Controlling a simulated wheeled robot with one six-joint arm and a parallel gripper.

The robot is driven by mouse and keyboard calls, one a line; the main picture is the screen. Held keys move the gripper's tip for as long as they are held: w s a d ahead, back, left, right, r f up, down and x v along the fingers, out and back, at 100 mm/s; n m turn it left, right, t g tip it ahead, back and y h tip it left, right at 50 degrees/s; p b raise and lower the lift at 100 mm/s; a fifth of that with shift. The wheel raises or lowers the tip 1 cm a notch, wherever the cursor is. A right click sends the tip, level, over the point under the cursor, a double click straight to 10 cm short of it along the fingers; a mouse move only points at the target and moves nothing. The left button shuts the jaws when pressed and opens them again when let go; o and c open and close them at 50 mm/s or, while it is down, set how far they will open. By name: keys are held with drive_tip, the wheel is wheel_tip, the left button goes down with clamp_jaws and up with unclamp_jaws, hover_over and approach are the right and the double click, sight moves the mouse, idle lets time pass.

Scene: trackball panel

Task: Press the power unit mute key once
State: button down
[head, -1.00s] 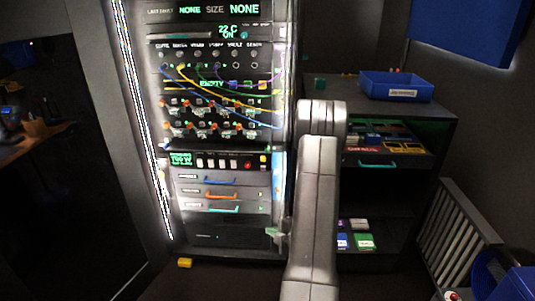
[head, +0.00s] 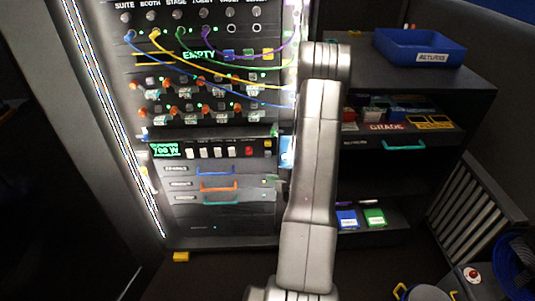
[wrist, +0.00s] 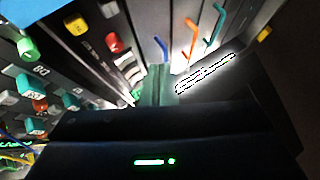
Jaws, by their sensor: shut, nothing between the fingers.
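The power unit (head: 157,151) is a dark panel low in the rack with a green display reading about 700 W. It has a row of white keys (head: 203,153), a red key (head: 249,151) and a yellow key (head: 267,143). Their labels are too small to read, so I cannot tell which is the mute key. In the wrist view the red key (wrist: 113,42) and yellow key (wrist: 75,25) show up and left of my gripper (wrist: 160,85). My gripper (head: 270,181) is shut and empty, below the key row, by the drawers' right side.
Drawers with blue (head: 215,172), orange (head: 218,187) and teal (head: 222,203) handles lie below the unit. Patch cables (head: 205,65) hang above it. A shelf cabinet with a blue returns bin (head: 420,48) stands to the right. A yellow block (head: 181,257) lies on the floor.

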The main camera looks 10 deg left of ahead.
sight(268, 154)
drive_tip(key=w+a+p, duration=0.2)
drive_tip(key=w, duration=0.6)
drive_tip(key=shift+w+a, duration=0.25)
drive_tip(key=shift+w, duration=0.15)
idle(2.0)
drive_tip(key=shift+w+a+b, duration=0.1)
drive_tip(key=shift+w+b, duration=0.15)
drive_tip(key=shift+b, duration=0.1)
drive_tip(key=shift+w+a, duration=0.15)
drive_tip(key=shift+w, duration=0.25)
idle(0.5)
drive_tip(key=shift+s+d+b, duration=0.25)
drive_tip(key=shift+s+b, duration=0.5)
drive_tip(key=shift+s, duration=0.05)
